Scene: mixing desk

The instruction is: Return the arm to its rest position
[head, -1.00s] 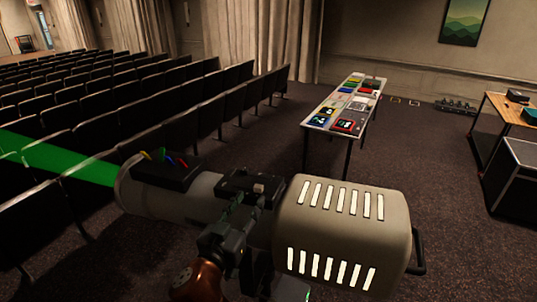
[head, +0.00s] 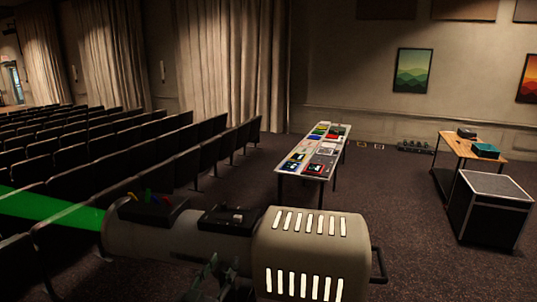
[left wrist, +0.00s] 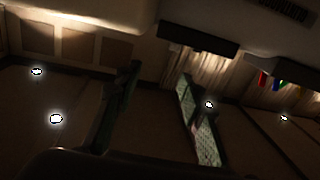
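My left gripper (head: 212,278) shows at the bottom of the head view, just in front of the pale follow spotlight (head: 190,232) and low against it. In the left wrist view, its two green-padded fingers (left wrist: 160,105) stand apart with nothing between them. The spotlight's body, black boxes and coloured levers (left wrist: 270,79) run along the top of that view. I cannot tell whether the gripper touches the spotlight. The rest of my left arm is mostly out of the head view. My right gripper is in neither view.
The spotlight throws a green beam (head: 45,212) left over rows of dark seats (head: 150,160). A long table (head: 292,172) with colourful items stands mid-room. A black case (head: 488,212) and wooden desk (head: 450,142) are at right. Carpet between is clear.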

